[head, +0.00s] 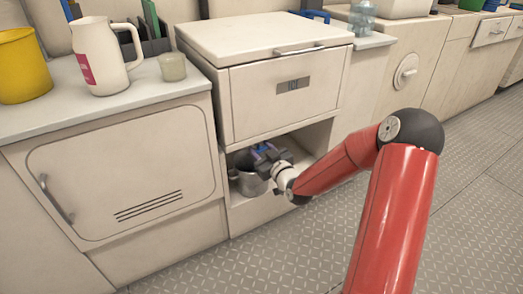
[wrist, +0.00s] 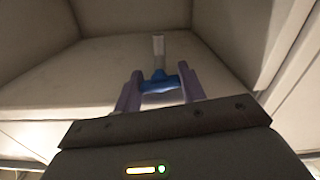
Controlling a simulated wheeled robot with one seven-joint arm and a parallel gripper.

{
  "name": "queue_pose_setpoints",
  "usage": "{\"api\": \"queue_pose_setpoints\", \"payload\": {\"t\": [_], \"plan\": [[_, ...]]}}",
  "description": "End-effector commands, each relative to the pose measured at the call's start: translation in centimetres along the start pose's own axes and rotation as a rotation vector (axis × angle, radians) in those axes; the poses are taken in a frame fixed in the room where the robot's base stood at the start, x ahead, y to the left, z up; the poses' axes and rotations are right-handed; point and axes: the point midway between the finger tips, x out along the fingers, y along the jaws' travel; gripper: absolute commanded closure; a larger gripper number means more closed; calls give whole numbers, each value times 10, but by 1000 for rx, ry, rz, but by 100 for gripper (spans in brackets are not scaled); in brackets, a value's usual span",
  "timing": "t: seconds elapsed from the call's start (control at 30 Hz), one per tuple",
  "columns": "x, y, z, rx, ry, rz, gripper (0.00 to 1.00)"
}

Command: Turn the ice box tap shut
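The ice box (head: 284,95) is a cream cabinet with a lidded top and a front panel. Its tap has a blue handle (wrist: 158,83) and a pale spout or pipe (wrist: 158,48), seen from below in the wrist view. My gripper (head: 262,150) is in the open recess under the panel. In the wrist view its two purple fingers (wrist: 159,80) stand at either end of the blue handle and appear to touch it. The handle lies nearly crosswise, slightly tilted. In the head view my gripper hides most of the tap. A grey metal pot (head: 247,182) stands below.
The recess walls (wrist: 215,30) enclose my gripper closely at the top and sides. To the left, a counter (head: 120,112) holds a white jug (head: 100,58), a yellow container (head: 22,66) and a small cup (head: 172,67). The patterned floor (head: 225,265) is clear.

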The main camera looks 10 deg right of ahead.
Motion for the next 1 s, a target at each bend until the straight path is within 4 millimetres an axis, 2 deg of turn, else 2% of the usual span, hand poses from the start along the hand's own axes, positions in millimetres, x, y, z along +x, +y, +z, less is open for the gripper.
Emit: {"api": "queue_pose_setpoints", "payload": {"t": [0.03, 0.17, 0.53, 0.8, 0.83, 1.0], "plan": [[0, 0, 0, 0, 0, 0, 67], [0, 0, 0, 0, 0, 0, 83], [0, 0, 1, 167, 0, 0, 83], [0, 0, 0, 177, 0, 0, 83], [0, 0, 0, 177, 0, 0, 59], [0, 0, 0, 176, 0, 0, 38]]}}
